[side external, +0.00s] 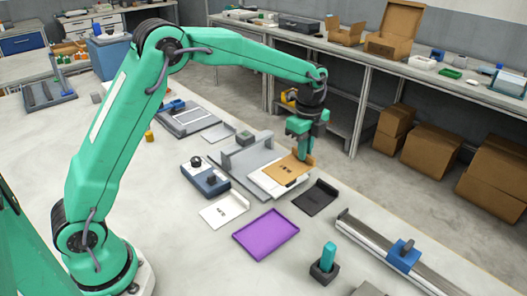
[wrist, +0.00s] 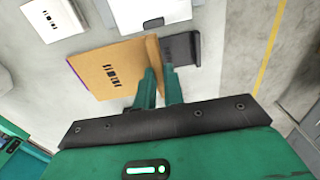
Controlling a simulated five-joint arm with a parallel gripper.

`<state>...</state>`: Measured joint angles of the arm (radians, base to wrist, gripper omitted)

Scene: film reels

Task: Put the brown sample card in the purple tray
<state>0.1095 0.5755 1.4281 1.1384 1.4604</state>
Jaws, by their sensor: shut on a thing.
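The brown sample card (side external: 286,170) is a flat tan plate with dark marks and a raised edge at its right end. My gripper (side external: 304,153) is shut on that raised edge. The card overlaps a white plate of the grey fixture in the side view; I cannot tell whether it touches it. In the wrist view the brown card (wrist: 108,72) spreads left of my gripper's fingers (wrist: 160,73). The purple tray (side external: 265,235) lies flat and empty on the table, nearer the camera and left of the card.
A black card (side external: 316,198) lies right of the purple tray, and a white card (side external: 224,211) lies left of it. The grey fixture (side external: 238,157) is behind. A teal-handled block (side external: 325,263) and a metal rail (side external: 385,250) stand at the front right.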

